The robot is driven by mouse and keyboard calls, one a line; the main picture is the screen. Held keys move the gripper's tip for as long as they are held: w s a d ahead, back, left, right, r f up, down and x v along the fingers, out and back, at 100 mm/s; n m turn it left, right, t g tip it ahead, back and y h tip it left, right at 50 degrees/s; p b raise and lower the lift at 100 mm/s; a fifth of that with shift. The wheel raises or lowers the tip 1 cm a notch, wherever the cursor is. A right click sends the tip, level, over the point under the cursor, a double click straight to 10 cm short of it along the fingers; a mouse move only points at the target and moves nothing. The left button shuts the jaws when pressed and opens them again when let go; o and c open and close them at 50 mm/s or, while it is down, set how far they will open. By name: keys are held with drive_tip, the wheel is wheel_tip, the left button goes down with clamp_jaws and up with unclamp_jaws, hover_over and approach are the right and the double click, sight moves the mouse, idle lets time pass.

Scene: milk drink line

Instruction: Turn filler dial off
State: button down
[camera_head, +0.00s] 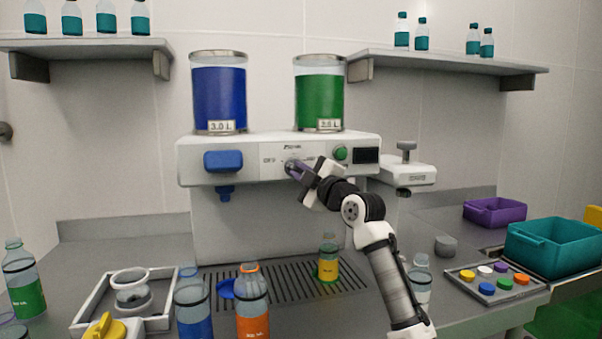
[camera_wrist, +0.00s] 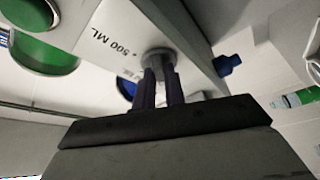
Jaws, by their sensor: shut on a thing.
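The white filler machine (camera_head: 225,146) stands against the back wall. Its round grey dial (camera_head: 290,164) is at the middle of the front panel, and my gripper (camera_head: 297,170) reaches it from the right. The dial (camera_wrist: 158,58) also shows in the wrist view, with the purple fingers of my gripper (camera_wrist: 160,84) shut on it. "500 ML" is printed on the panel next to it. The fingers cover part of the dial, so I cannot tell its setting.
A blue tank (camera_head: 219,96) and a green tank (camera_head: 320,100) stand on the machine. A green button (camera_head: 340,153) is right of the dial. A yellow-labelled bottle (camera_head: 328,262) stands on the drip grate (camera_head: 285,286); orange (camera_head: 252,306) and blue (camera_head: 193,308) bottles stand in front. A teal bin (camera_head: 556,244) is at right.

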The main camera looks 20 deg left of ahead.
drive_tip(key=c, duration=1.5)
unclamp_jaws()
drive_tip(key=shift+o, duration=0.2)
drive_tip(key=b+v, duration=0.3)
drive_tip(key=v, duration=1)
drive_tip(key=shift+s+d+b, duration=0.25)
drive_tip(key=shift+b, duration=0.05)
